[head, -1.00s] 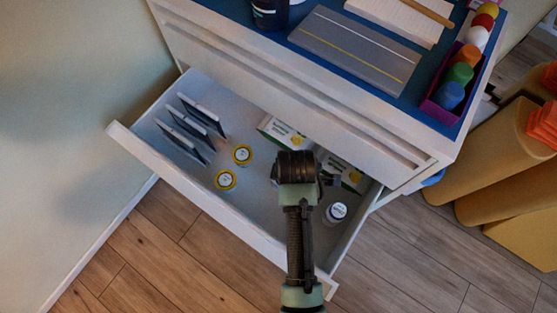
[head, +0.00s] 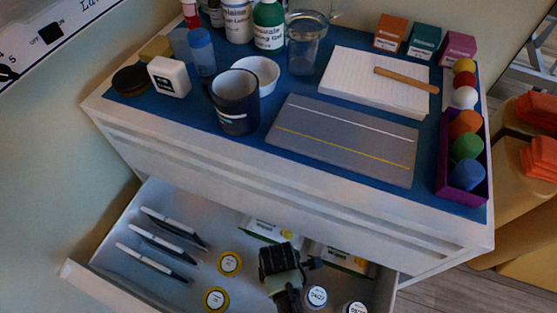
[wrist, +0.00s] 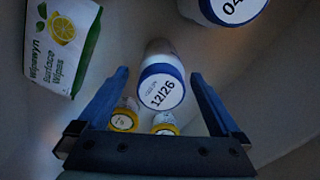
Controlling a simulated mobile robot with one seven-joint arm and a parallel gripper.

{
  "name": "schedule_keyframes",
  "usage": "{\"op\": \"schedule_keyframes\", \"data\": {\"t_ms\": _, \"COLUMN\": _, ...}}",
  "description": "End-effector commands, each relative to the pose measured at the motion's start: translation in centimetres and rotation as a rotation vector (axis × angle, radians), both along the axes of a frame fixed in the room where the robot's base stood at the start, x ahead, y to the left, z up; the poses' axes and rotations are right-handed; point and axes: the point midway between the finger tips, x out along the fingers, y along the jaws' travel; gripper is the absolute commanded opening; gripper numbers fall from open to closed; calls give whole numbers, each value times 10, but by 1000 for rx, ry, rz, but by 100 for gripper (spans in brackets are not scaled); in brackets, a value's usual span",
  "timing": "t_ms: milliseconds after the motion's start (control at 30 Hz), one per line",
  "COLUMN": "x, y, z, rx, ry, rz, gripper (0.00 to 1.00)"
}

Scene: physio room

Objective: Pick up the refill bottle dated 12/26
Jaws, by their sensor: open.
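The refill bottle dated 12/26 (wrist: 160,88) has a blue-rimmed cap with a white date label, and in the wrist view it lies between my fingers, its cap facing the camera. My gripper (wrist: 160,76) is open, a blue finger on each side of the bottle; I cannot tell if either touches it. A similar bottle (wrist: 225,8), its label starting 04, is beyond at the upper right. In the head view my gripper (head: 284,262) is over the open drawer.
The cabinet top above carries a mug (head: 235,105), a grey board (head: 345,140) and a purple tray (head: 452,192).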

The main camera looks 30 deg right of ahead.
Motion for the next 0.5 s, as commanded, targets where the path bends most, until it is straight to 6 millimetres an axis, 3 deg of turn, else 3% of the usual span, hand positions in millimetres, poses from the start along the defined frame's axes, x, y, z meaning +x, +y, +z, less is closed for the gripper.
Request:
{"op": "schedule_keyframes", "data": {"t_ms": 167, "x": 0, "y": -1, "z": -10, "rx": 0, "ry": -1, "rz": -1, "gripper": 100}}
{"op": "schedule_keyframes", "data": {"t_ms": 500, "x": -3, "y": -2, "z": -56, "rx": 0, "ry": -1, "rz": 0, "gripper": 100}}
